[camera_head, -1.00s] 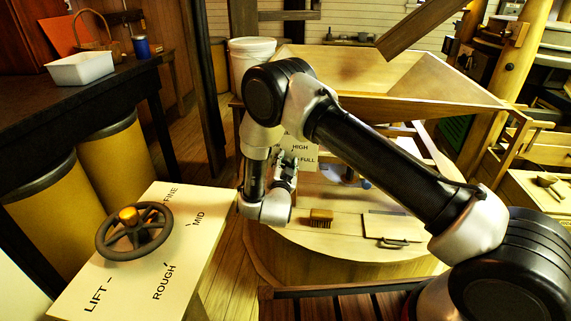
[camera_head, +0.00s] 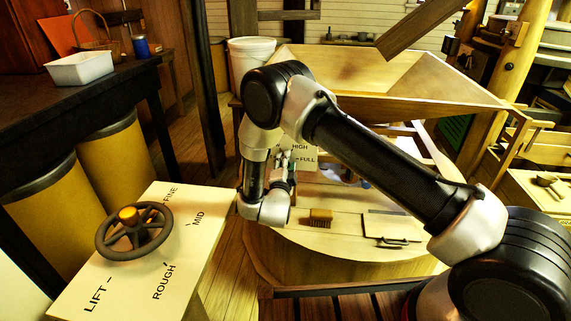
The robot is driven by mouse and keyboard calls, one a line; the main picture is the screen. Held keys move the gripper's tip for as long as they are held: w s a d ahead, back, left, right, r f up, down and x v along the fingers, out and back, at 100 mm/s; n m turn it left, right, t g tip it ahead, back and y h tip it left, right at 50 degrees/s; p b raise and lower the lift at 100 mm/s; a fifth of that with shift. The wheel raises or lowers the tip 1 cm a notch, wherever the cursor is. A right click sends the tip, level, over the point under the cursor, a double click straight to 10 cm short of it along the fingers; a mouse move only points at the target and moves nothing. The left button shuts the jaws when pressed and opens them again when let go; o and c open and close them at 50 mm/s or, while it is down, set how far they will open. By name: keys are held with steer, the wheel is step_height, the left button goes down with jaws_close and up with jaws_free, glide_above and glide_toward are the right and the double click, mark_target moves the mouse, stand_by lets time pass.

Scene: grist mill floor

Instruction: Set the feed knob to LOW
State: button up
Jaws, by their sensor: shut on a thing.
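The feed knob's pale label plate (camera_head: 304,164) stands at the front of the wooden hopper frame, with HIGH and FULL readable on its right part. The rest of the plate, including any LOW mark, is hidden behind my arm and gripper. My gripper (camera_head: 287,160) is at the plate, small and partly covered by my wrist. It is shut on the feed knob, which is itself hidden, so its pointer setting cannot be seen.
A handwheel (camera_head: 134,233) on a pale panel with LIFT, ROUGH, MID and FINE marks stands at left. A brush (camera_head: 320,217) and a dark handle (camera_head: 391,242) lie on the round wooden cover below my gripper. The hopper (camera_head: 440,85) rises behind my arm.

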stand_by(0.4)
steer(key=o, duration=1)
steer(key=shift+o, duration=0.2)
steer(key=s+a, duration=0.2)
steer(key=s, duration=1)
steer(key=shift+f, duration=0.2)
